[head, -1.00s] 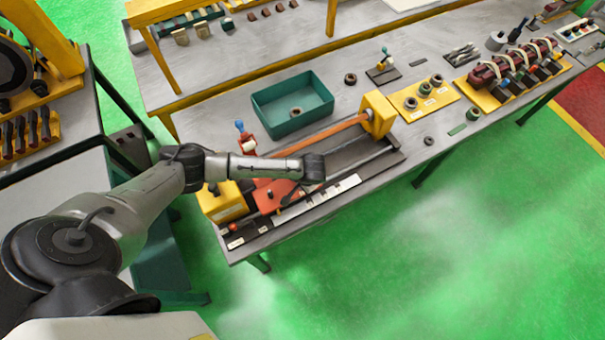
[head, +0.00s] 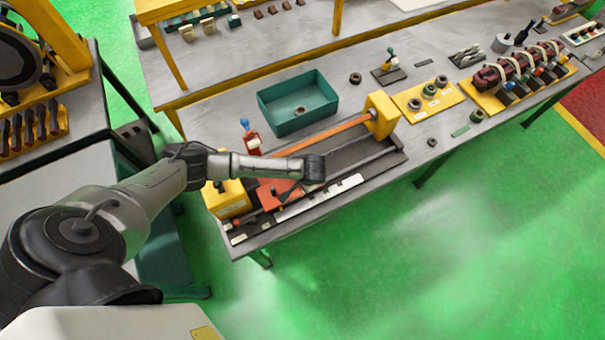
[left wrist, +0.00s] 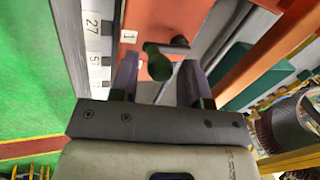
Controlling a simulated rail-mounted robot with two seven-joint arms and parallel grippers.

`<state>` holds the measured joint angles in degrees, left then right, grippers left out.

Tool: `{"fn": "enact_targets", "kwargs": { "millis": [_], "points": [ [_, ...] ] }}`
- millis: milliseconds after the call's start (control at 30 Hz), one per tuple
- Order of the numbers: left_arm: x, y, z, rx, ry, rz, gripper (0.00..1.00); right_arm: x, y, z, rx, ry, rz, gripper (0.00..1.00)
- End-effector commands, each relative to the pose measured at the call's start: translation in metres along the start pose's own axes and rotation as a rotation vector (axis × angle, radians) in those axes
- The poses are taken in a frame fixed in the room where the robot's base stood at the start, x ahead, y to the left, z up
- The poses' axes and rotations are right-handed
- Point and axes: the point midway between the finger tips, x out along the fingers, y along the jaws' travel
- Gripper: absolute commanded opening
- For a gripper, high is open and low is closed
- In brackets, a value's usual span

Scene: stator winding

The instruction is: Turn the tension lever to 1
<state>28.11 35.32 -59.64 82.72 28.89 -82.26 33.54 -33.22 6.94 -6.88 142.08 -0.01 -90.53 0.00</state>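The tension lever's dark green knob (left wrist: 157,63) stands in the left wrist view on a short dark arm, over an orange-red carriage (left wrist: 165,15). A white label with a "1" (left wrist: 129,36) is on the carriage, up and left of the knob. My left gripper (left wrist: 159,62) is open, one finger on each side of the knob, with visible gaps. Whether the fingers are level with the knob is hard to tell. In the head view the carriage (head: 268,192) is partly under my left wrist, which hides the fingers. My right gripper is not in view.
A white scale strip (head: 320,197) runs along the front of the carriage; it also shows in the left wrist view (left wrist: 92,50). An orange bar (head: 325,134) runs behind to a yellow block (head: 382,115). A green tray (head: 297,122) and a red-blue bottle-like item (head: 251,140) stand behind.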

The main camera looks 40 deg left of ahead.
Motion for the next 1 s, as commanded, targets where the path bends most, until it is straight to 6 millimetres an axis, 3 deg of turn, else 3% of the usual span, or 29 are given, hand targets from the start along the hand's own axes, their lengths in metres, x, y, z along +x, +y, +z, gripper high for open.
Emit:
{"fn": "enact_targets", "kwargs": {
  "millis": [300,467,1000],
  "points": [
    [-0.001,0.000,0.000,-0.001,-0.001,0.000,0.50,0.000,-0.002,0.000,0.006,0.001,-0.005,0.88],
    [-0.012,0.000,0.000,0.000,0.001,0.001,0.50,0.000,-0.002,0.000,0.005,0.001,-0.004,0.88],
    [-0.110,0.000,-0.001,0.000,0.003,0.001,0.50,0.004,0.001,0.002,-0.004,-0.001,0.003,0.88]
  ]
}}
